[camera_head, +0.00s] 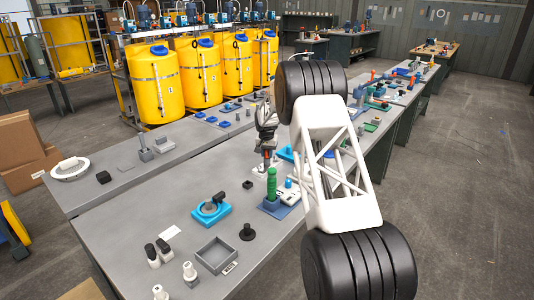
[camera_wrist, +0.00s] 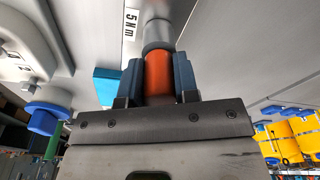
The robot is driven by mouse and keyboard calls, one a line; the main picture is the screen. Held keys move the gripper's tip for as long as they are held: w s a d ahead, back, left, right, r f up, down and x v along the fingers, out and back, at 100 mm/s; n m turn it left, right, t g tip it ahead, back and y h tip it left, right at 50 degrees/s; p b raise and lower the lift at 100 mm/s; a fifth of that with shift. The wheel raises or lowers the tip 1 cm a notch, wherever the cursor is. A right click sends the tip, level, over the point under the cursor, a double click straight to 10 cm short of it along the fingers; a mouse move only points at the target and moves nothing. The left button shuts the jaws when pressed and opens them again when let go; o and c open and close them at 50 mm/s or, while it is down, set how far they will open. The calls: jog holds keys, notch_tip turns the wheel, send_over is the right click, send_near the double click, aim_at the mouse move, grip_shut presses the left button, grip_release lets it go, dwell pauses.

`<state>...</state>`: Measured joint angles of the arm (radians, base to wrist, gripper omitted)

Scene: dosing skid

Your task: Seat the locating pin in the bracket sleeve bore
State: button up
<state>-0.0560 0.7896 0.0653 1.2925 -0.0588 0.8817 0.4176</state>
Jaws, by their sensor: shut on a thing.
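My gripper (camera_wrist: 158,82) is shut on an orange cylinder in the wrist view. The orange part (camera_wrist: 159,72) sits between the two dark fingers, and a grey metal section (camera_wrist: 157,35) continues beyond it. This looks like the locating pin; its far end is not clear. In the head view my gripper (camera_head: 267,152) is small, pointing down over the middle of the workbench, with a bit of red-orange showing. I cannot make out the bracket sleeve or its bore for certain, nor whether the pin touches anything.
In the head view, a green-handled tool stands in a blue block (camera_head: 275,207) just in front of my gripper. A blue fixture (camera_head: 211,209), a grey tray (camera_head: 215,254) and a black knob (camera_head: 247,232) lie nearer.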

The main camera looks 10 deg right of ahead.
jog(key=shift+f, duration=0.25)
jog(key=o, duration=1.1)
jog(key=shift+c, duration=0.2)
jog(key=shift+s+a+r, duration=0.1)
jog(key=shift+s+r, duration=0.05)
jog(key=shift+r, duration=1.15)
jog(key=shift+s+a+r, duration=0.1)
jog(key=shift+s+r, duration=0.1)
jog(key=shift+r, duration=1.05)
jog(key=shift+s+r, duration=0.15)
jog(key=shift+r, duration=1.15)
